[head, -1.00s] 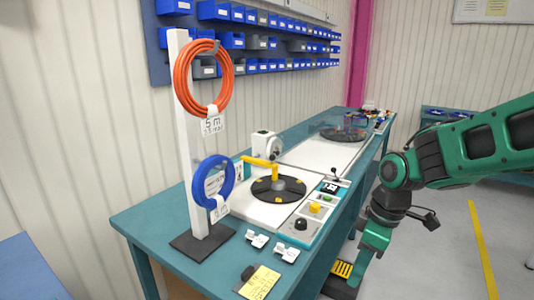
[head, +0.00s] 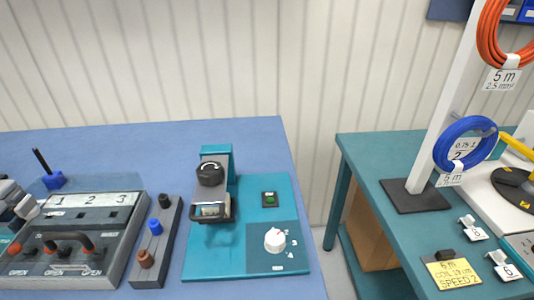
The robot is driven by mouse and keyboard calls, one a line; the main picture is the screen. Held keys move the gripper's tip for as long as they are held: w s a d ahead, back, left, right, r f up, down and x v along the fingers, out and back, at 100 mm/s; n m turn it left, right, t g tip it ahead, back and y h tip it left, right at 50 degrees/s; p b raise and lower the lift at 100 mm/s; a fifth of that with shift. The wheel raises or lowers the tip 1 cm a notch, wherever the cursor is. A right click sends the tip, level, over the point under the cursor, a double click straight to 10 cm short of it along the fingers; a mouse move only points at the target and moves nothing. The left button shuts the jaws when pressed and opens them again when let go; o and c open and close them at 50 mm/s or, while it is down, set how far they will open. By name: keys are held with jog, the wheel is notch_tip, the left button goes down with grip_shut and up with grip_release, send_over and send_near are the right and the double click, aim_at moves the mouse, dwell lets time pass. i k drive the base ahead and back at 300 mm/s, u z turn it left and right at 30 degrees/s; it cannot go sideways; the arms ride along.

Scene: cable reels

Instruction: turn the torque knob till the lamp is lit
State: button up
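A white round knob (head: 275,240) with a small red mark sits on a dark teal dial panel (head: 252,257) with printed numbers around it. I take it as the torque knob. Behind it on the same teal device (head: 205,268) is a small green round piece in a black housing (head: 269,200); I cannot tell whether it is a button or the lamp, or whether it is lit. A black knob with a white curved arrow (head: 210,173) is on the device's upright, above a metal-and-black clamp part (head: 212,208). My gripper is not in this view.
The device stands near the right end of a blue table (head: 240,133). Left are a strip with coloured knobs (head: 156,240) and a grey box marked 1, 2, 3 (head: 80,225). A gap separates the teal bench (head: 365,150) with its reel post (head: 438,110).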

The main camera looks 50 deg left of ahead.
aim_at(209, 172)
jog(key=u, duration=2.35)
jog(key=k, duration=0.55)
jog(key=z, duration=0.65)
jog(key=i, duration=0.95)
jog(key=u, duration=0.3)
